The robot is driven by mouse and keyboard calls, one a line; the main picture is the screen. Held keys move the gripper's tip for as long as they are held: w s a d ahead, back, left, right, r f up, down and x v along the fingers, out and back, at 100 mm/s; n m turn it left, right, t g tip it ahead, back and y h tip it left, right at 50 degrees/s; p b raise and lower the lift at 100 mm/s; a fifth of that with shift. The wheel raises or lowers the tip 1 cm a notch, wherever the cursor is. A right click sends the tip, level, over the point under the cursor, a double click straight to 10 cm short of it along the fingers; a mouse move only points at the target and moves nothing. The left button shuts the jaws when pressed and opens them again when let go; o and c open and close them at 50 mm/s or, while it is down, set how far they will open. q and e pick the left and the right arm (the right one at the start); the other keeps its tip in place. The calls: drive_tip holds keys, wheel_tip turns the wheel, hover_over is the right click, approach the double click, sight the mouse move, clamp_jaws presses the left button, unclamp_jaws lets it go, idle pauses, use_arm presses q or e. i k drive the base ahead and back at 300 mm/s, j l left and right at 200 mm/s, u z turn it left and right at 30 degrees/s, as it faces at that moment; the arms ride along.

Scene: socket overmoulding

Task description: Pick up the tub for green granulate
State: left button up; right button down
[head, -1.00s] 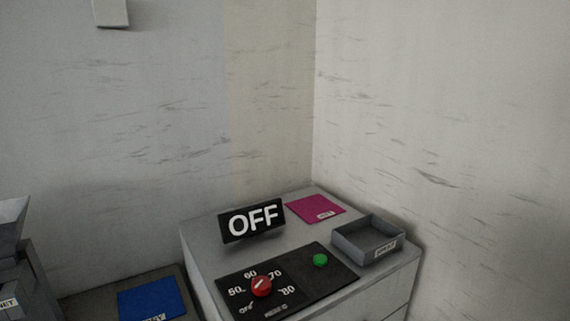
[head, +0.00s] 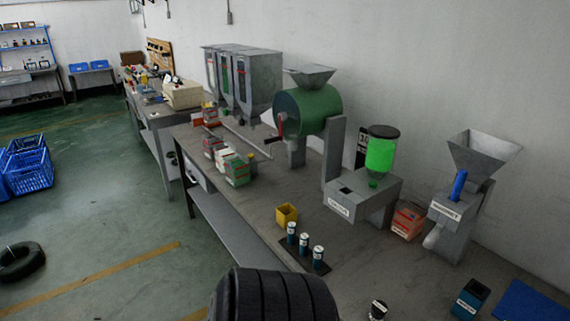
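I cannot tell for certain which container is the tub for green granulate, as no readable label names it. A small open yellow tub (head: 286,216) stands on the workbench near its front edge. A dark blue-grey tub (head: 470,299) with a white label stands at the lower right; its contents are hidden. A grey dispenser (head: 362,195) carries a bright green container (head: 380,153) with a black lid. Neither of my grippers is in view.
Three small labelled cylinders (head: 304,244) stand on a dark strip beside the yellow tub. A green drum machine (head: 306,112), a grey hopper machine (head: 456,205) and several boxes crowd the bench. A blue mat (head: 532,304) lies lower right. A black ribbed shape fills the bottom centre.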

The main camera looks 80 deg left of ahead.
sight(237, 165)
drive_tip(key=u, duration=3)
